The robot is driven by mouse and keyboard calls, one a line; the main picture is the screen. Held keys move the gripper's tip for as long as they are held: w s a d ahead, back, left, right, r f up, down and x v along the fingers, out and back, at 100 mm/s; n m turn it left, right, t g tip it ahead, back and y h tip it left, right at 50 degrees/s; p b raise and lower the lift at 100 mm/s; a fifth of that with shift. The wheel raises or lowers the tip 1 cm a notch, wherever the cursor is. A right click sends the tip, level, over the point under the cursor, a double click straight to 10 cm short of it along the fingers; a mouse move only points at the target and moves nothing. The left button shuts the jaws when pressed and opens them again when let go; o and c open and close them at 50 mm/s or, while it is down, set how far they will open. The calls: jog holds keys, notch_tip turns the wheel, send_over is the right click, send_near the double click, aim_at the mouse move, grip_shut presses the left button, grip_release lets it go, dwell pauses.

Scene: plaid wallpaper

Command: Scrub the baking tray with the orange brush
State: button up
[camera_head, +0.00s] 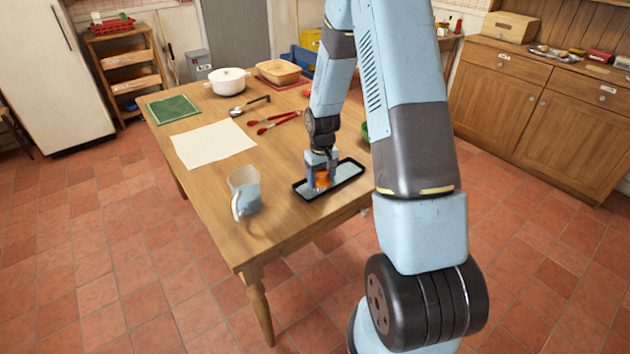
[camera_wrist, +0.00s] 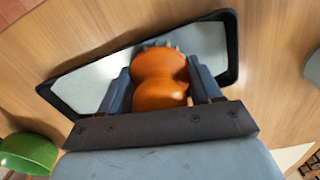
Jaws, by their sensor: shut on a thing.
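The baking tray (camera_head: 345,174) is a dark-rimmed rectangle with a pale inside, lying on the wooden table near its right edge. It also shows in the wrist view (camera_wrist: 85,88). My gripper (camera_head: 320,181) is over the left part of the tray in the head view, pointing down. It is shut on the orange brush (camera_wrist: 160,80), whose rounded orange body sits between the two fingers (camera_wrist: 160,92). Grey bristles show at the brush's far edge, over the tray. I cannot tell whether the bristles touch the tray.
A clear jug (camera_head: 245,193) stands left of the tray. White paper (camera_head: 212,143), red-handled tongs (camera_head: 278,122), a ladle (camera_head: 248,105), a white pot (camera_head: 228,82) and a green cloth (camera_head: 173,109) lie farther back. A green bowl (camera_wrist: 28,153) is close to the tray.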

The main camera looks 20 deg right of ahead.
aim_at(338, 175)
jog(key=shift+w+d, duration=0.45)
jog(key=shift+d, duration=0.9)
jog(key=shift+w+d, duration=0.45)
jog(key=shift+d, duration=0.85)
jog(key=shift+w+d, duration=0.45)
jog(key=shift+d, duration=0.9)
jog(key=shift+d, duration=0.1)
jog(key=shift+w+d, duration=0.5)
jog(key=shift+d, duration=0.4)
jog(key=shift+w+d, duration=0.5)
jog(key=shift+d, duration=0.35)
jog(key=shift+s+a, duration=0.25)
jog(key=shift+a, duration=0.8)
jog(key=shift+s+a, duration=0.25)
jog(key=shift+a, duration=0.8)
jog(key=shift+s+a, duration=0.35)
jog(key=shift+a, duration=0.65)
jog(key=shift+s+a, duration=0.3)
jog(key=shift+a, duration=0.65)
jog(key=shift+s+a, duration=0.35)
jog(key=shift+a, duration=0.65)
jog(key=shift+s+a, duration=0.35)
jog(key=shift+a, duration=0.5)
jog(key=shift+a, duration=0.1)
